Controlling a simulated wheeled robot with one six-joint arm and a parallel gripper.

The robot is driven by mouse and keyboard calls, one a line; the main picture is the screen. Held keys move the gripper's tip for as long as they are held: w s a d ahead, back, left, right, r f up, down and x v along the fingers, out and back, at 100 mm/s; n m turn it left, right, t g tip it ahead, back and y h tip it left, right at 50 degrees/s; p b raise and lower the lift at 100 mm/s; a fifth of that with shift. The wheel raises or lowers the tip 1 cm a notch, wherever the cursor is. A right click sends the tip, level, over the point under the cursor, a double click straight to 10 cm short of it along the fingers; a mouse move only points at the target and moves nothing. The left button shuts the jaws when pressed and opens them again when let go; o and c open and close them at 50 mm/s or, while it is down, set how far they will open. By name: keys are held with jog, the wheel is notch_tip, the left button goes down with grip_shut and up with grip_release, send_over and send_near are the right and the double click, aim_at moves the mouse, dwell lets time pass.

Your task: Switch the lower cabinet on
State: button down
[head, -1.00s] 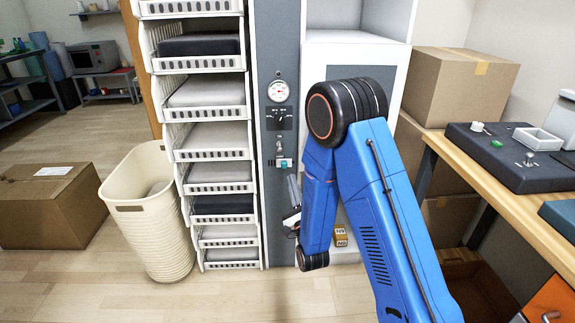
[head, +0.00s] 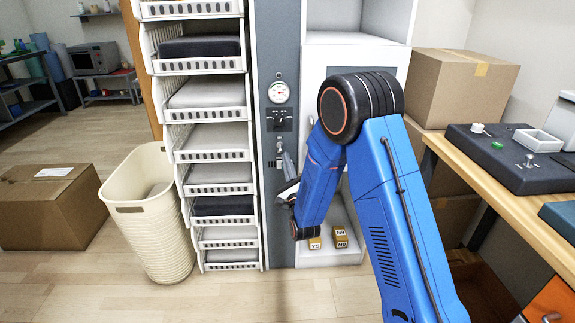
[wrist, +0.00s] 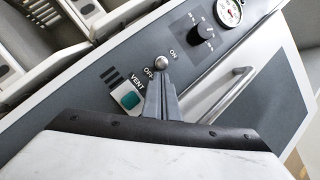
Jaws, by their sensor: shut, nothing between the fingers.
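The cabinet's grey control panel (head: 280,225) stands upright in the middle of the head view. A round-tipped toggle switch (wrist: 161,62) sits between the ON and OFF labels in the wrist view; which way it leans I cannot tell. My gripper (wrist: 162,75) is shut and empty, with its fingertips right at the switch's round tip; I cannot tell whether they touch. In the head view my gripper (head: 283,158) is in front of the panel, hiding the teal button there. The teal VENT button (wrist: 129,100) shows left of the fingers in the wrist view.
A dark knob (wrist: 205,32) and a gauge (wrist: 230,12) lie above the switch. A bar handle (wrist: 232,95) is to the right. White bins (head: 215,175) flank the panel on the left. Small labelled boxes (head: 341,238) sit low in the cabinet.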

jog(key=shift+s+r+g+h, duration=0.3)
jog(key=shift+r+g+h, duration=0.15)
jog(key=shift+g, duration=0.45)
dwell(0.4)
jog(key=g, duration=0.1)
jog(key=r+m+g, duration=0.1)
jog(key=shift+s+r+g+h, duration=0.25)
jog(key=shift+s+r+g, duration=0.05)
jog(key=shift+s+g, duration=0.1)
dwell(0.3)
